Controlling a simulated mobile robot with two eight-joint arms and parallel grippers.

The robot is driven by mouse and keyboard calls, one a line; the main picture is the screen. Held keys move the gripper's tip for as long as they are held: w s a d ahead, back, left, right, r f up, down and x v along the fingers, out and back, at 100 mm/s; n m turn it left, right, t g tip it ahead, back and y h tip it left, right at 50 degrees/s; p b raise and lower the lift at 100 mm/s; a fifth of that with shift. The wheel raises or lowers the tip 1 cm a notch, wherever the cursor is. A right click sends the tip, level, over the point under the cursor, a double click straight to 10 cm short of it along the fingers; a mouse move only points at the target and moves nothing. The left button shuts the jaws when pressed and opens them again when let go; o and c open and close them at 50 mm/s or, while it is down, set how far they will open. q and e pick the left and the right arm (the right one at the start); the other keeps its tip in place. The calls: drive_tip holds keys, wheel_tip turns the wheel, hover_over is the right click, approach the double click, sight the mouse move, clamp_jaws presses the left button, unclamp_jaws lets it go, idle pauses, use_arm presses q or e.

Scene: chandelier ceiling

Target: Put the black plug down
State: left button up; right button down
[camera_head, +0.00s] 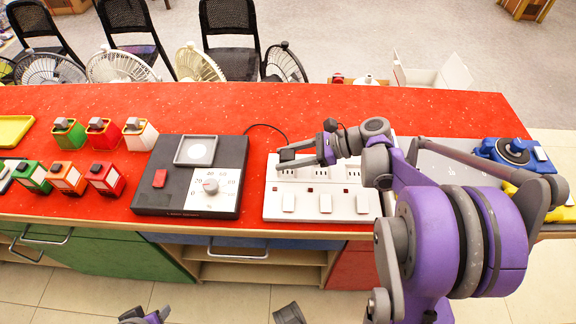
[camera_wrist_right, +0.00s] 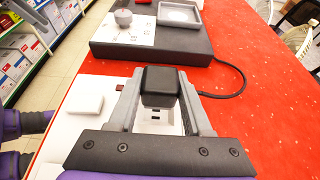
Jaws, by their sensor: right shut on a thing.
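In the head view my right gripper (camera_head: 296,157) is over the back left part of a white power strip (camera_head: 275,205) with sockets and white switches. In the right wrist view the black plug (camera_wrist_right: 160,86) is between the grey fingers of my right gripper (camera_wrist_right: 158,98), which is shut on it. White strip surface with dark socket slots shows below the plug. I cannot tell whether the plug touches the strip. A black cable (camera_head: 268,126) curves from the dark timer box (camera_head: 145,190) towards the gripper.
The red counter (camera_head: 400,104) has clear room behind the strip. Several coloured small boxes (camera_head: 103,134) stand left of the timer box. A grey plate (camera_head: 440,160) and a blue device (camera_head: 515,152) are on the right, partly behind my right arm.

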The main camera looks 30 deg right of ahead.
sight(269, 170)
wheel_tip(269, 170, down, 3)
drive_tip(key=shift+f+b, duration=0.2)
drive_tip(key=shift+b, duration=0.1)
drive_tip(key=shift+f, duration=0.15)
drive_tip(key=shift+c, duration=1.7)
unclamp_jaws()
